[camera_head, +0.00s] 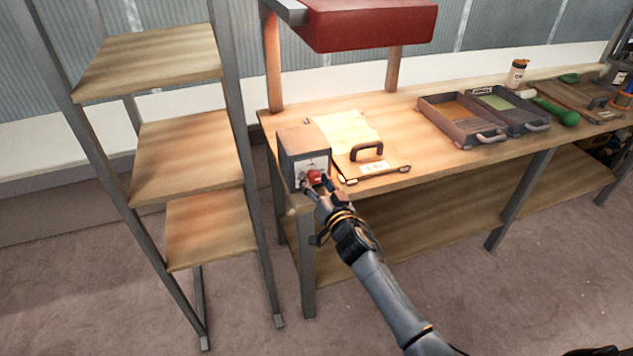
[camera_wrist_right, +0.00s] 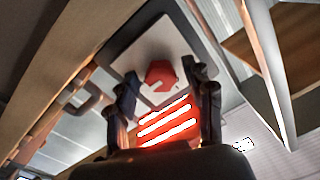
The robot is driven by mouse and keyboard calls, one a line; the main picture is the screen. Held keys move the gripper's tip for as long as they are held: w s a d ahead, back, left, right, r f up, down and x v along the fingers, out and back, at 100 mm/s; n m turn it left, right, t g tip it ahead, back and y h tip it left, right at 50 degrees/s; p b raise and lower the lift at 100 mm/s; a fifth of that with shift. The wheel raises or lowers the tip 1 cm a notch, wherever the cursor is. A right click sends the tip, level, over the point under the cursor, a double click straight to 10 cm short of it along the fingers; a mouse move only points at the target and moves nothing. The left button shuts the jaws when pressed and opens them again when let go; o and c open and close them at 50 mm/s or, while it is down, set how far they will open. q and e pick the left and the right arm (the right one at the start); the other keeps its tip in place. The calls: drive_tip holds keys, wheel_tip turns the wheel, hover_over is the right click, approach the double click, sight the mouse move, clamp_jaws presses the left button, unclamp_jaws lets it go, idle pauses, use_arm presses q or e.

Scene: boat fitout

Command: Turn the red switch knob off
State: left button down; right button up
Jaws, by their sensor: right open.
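The red switch knob (camera_head: 314,177) sits on the front plate of a grey switch box (camera_head: 302,143) at the left front corner of the workbench. My right gripper (camera_head: 318,188) is at the front of the box, close to the knob. In the right wrist view its two fingers (camera_wrist_right: 166,84) stand apart, one on each side of the knob; I cannot tell whether they touch it. My left gripper is not in view.
A board with a dark handle (camera_head: 366,151) lies right of the box. Dark trays (camera_head: 463,124) stand further right on the workbench (camera_head: 400,112). A shelf rack (camera_head: 185,155) stands close on the left. A red overhead unit (camera_head: 370,25) hangs above the bench.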

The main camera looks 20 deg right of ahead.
clamp_jaws()
drive_tip(key=shift+n, duration=0.3)
drive_tip(key=n, duration=0.3)
drive_tip(key=shift+n+p, duration=0.3)
drive_tip(key=shift+p, duration=0.05)
drive_tip(key=n, duration=0.4)
drive_tip(key=shift+n, duration=0.3)
drive_tip(key=n, duration=0.4)
drive_tip(key=shift+r+h, duration=0.1)
drive_tip(key=shift+h, duration=0.2)
drive_tip(key=shift+n+g, duration=0.3)
drive_tip(key=shift+n, duration=2)
